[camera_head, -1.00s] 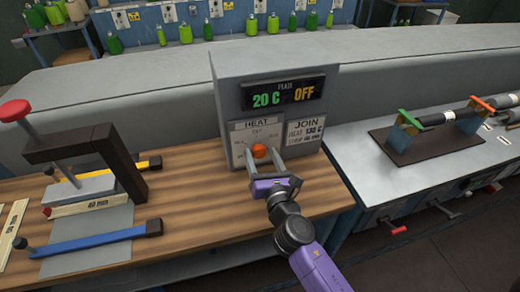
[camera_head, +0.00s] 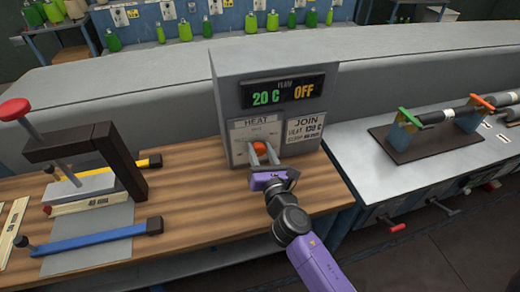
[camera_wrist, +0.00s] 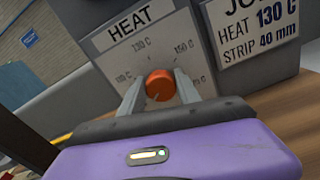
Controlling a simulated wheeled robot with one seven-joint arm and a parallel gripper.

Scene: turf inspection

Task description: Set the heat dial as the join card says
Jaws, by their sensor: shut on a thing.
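The orange heat dial (camera_head: 259,148) sits on the front of a grey heater box (camera_head: 223,90), under the word HEAT. My gripper (camera_head: 264,154) is shut on the dial, one finger on each side; the wrist view also shows the dial (camera_wrist: 160,85) between the fingers. Marks around the dial include 130 C at the top and 150 C at the right; a lower-left mark is hard to read. The join card (camera_wrist: 258,30) reads HEAT 130 C, STRIP 40 mm. The display (camera_head: 283,94) reads 20 C and OFF. The dial's pointer is not clear.
A clamp press (camera_head: 90,160) with a red knob stands at the left on the wooden bench, with a 40 mm strip (camera_head: 97,203) and a blue-handled bar (camera_head: 90,240). A rack with rollers (camera_head: 410,143) is on the right bench.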

